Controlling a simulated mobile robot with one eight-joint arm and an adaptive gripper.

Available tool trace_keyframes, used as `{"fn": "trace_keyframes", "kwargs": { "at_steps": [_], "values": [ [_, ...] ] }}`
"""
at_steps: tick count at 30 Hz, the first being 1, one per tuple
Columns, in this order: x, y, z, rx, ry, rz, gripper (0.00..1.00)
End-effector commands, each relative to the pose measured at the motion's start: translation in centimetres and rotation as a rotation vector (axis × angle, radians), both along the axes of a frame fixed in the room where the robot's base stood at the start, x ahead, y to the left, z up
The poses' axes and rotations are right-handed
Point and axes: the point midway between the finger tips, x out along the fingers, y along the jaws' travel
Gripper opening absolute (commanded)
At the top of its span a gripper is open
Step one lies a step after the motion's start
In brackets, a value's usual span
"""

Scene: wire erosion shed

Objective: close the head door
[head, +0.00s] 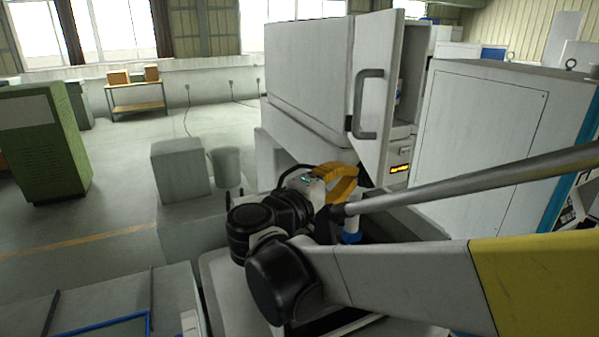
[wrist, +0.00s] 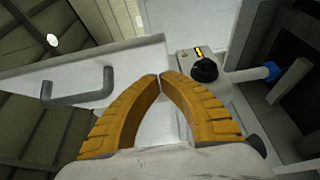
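The head door (head: 376,75) is a pale grey panel on the large machine's upper housing (head: 307,75). It stands swung open, with a dark gap to its right in the head view. Its dark bar handle (head: 369,104) is on its outer face. In the wrist view the door (wrist: 140,62) lies behind my fingers, and the handle (wrist: 82,92) is to their left. My gripper (head: 352,172) is low, below the door's bottom edge in the head view. Its yellow fingers (wrist: 162,74) meet at the tips with nothing seen between them. I cannot tell whether they touch the door.
A control box with a black knob (wrist: 204,69) and a white pipe with a blue fitting (wrist: 271,72) are right of the fingers. A large grey cabinet (head: 480,140) stands to the right. A grey block (head: 180,170) and bucket (head: 226,166) stand left of my arm.

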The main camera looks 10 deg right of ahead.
Motion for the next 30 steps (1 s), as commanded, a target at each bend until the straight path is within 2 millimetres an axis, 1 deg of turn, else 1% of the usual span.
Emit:
{"fn": "trace_keyframes", "kwargs": {
  "at_steps": [1, 3, 6, 10, 20, 23, 30],
  "values": [
    [-0.1, -0.7, 0.2, 0.000, 0.000, -0.002, 0.00],
    [-0.2, -1.5, 0.1, 0.000, 0.000, -0.002, 0.00],
    [-0.2, -2.1, 0.1, 0.000, 0.000, 0.000, 0.00],
    [-0.2, -2.4, 0.0, 0.000, 0.000, 0.000, 0.00],
    [-0.3, -2.5, 0.0, 0.000, 0.000, 0.003, 0.00],
    [-0.4, -2.9, 0.0, 0.000, 0.000, 0.014, 0.00],
    [-0.6, -4.7, 0.0, 0.000, 0.000, 0.073, 0.00]
  ]
}}
